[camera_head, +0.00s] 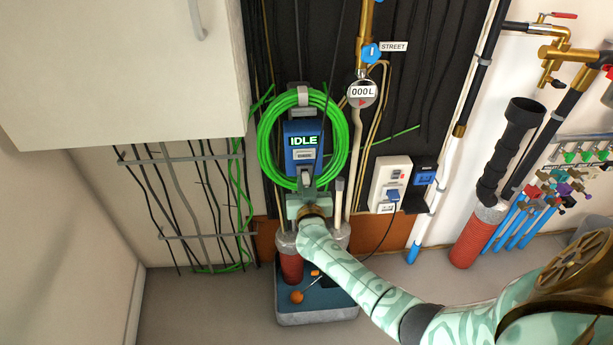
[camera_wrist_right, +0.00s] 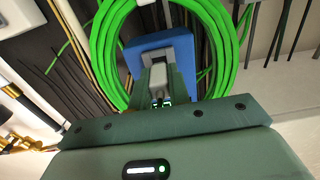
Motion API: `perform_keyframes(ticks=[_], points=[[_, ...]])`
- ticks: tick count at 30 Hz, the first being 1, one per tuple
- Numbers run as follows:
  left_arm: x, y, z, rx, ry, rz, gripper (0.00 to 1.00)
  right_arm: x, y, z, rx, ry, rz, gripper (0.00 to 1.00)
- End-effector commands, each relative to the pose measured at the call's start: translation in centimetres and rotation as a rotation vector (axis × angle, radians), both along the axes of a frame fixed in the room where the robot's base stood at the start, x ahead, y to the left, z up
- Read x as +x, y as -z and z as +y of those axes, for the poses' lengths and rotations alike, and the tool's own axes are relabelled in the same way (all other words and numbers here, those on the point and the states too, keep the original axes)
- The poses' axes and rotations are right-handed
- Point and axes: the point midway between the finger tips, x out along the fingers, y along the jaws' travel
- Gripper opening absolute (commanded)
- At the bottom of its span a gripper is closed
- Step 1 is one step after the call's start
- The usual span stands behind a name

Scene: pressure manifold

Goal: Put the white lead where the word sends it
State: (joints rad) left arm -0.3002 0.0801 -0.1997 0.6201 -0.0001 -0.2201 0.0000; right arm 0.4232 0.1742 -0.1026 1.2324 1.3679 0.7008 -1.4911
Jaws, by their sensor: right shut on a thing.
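The blue wall unit (camera_head: 292,165) shows the word IDLE on its display (camera_head: 303,141). A coiled green cable (camera_head: 263,145) hangs around it. My right gripper (camera_head: 306,192) is at the unit's lower edge, shut on a small grey-white piece (camera_head: 305,178). That piece also shows between the fingers in the right wrist view (camera_wrist_right: 158,76), in front of the blue unit (camera_wrist_right: 130,58). I cannot tell whether it is a plug or part of the unit. I cannot pick out a white lead for certain. My left gripper is not in view.
A white socket box (camera_head: 378,183) with a blue plug (camera_head: 393,196) is to the right. A round meter (camera_head: 362,93) hangs under the STREET tag (camera_head: 393,47). A grey-blue bin (camera_head: 318,316) stands below my arm. Pipes and valves crowd the right; the left floor is clear.

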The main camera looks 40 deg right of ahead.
Motion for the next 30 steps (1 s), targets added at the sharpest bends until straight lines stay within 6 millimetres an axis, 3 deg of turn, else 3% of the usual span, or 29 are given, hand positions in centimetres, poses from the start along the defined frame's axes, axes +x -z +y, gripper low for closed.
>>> perform_keyframes(ticks=[30], points=[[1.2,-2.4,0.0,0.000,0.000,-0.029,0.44,-3.5,-0.1,2.2,0.000,-0.001,0.000,0.00]])
